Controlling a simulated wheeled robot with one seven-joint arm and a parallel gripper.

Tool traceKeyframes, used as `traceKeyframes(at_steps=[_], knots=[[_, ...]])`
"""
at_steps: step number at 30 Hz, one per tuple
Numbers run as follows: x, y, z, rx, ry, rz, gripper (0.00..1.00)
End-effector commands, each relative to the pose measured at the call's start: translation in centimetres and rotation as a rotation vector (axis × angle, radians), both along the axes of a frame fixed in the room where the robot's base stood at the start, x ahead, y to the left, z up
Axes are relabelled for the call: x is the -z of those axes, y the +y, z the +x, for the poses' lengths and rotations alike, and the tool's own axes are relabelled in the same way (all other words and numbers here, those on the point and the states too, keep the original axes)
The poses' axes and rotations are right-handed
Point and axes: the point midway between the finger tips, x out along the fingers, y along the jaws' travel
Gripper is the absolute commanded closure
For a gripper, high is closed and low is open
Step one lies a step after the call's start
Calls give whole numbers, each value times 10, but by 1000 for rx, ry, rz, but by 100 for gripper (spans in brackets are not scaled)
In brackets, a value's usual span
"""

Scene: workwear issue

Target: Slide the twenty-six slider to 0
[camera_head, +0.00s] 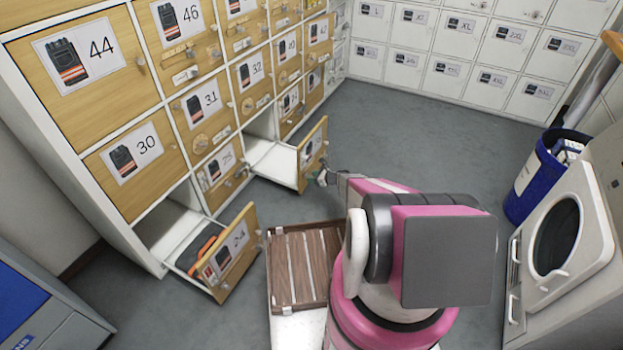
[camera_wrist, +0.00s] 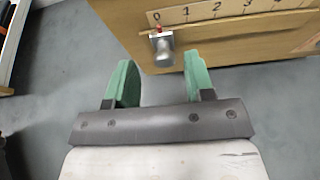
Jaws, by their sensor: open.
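In the wrist view a wooden drawer front (camera_wrist: 230,45) carries a printed scale (camera_wrist: 215,10) with 0 at its left end. A metal slider knob (camera_wrist: 162,48) with a small red pointer stands at the left end, just below the 0. My gripper (camera_wrist: 160,82) is open, with its green fingers on either side of the knob's line and the knob beyond their tips. No contact shows. In the head view my gripper (camera_head: 322,178) is beside the pulled-out drawer front (camera_head: 313,148); its number is too small to read surely.
Another pulled-out drawer (camera_head: 232,252) with dark and orange clothing juts out at the lower left. A slatted wooden surface (camera_head: 306,266) lies beside my base. A blue bin (camera_head: 532,185) and a white front-loading machine (camera_head: 565,240) stand at the right. Grey floor is clear in the middle.

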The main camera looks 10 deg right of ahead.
Motion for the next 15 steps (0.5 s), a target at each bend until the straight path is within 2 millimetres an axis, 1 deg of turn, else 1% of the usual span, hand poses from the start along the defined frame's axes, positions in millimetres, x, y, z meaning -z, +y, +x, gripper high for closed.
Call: traceKeyframes(at_steps=[1,9,15], knots=[[-5,-6,-6,1,0,0,51],[-24,-44,-34,0,0,0,51],[-34,-64,-49,-1,0,0,51]])
